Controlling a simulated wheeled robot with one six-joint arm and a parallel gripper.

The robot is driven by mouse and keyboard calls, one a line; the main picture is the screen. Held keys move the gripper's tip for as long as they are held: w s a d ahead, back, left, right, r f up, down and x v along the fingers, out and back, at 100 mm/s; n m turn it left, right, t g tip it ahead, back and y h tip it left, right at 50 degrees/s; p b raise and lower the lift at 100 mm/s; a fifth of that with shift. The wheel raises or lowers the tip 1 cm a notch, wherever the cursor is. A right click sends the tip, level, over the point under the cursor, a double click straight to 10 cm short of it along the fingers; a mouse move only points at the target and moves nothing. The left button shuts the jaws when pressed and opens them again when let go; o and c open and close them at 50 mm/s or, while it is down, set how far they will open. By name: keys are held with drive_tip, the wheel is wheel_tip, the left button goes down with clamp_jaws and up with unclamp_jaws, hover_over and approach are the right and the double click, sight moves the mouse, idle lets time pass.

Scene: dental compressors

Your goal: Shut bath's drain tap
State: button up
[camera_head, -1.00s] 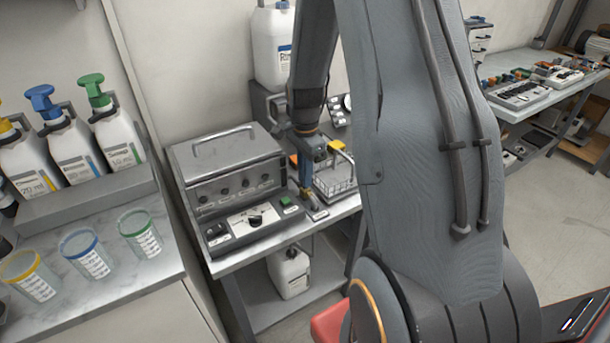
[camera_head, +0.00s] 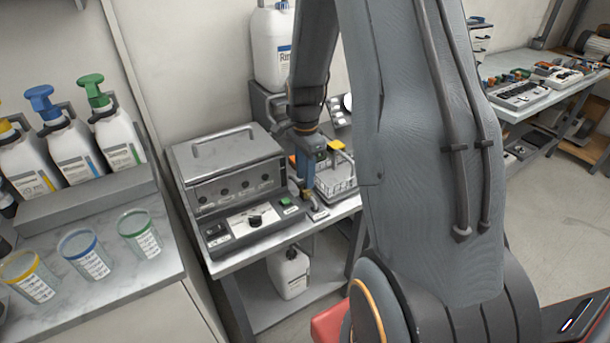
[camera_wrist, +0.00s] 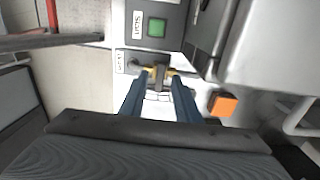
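The bath (camera_head: 230,170) is a grey metal box with a lid handle and a front control panel, on a metal table. Its drain tap (camera_wrist: 160,77) is a small dark lever beside a white label at the panel's right end, by a green button (camera_wrist: 156,28). My gripper (camera_wrist: 160,73) has blue fingers with yellow tips, one on each side of the lever, and they look closed on it. In the head view my gripper (camera_head: 307,194) points down at the bath's front right corner. The tap itself is mostly hidden there.
A wire basket (camera_head: 338,180) stands right of my gripper. An orange block (camera_wrist: 222,103) is close to the right finger. A white canister (camera_head: 272,50) stands behind, and a white bottle (camera_head: 290,273) is under the table. Pump bottles and cups (camera_head: 139,233) are at left.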

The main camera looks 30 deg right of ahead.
wheel_tip(320, 180, up, 7)
drive_tip(key=shift+r+b, duration=0.2)
drive_tip(key=shift+b, duration=0.6)
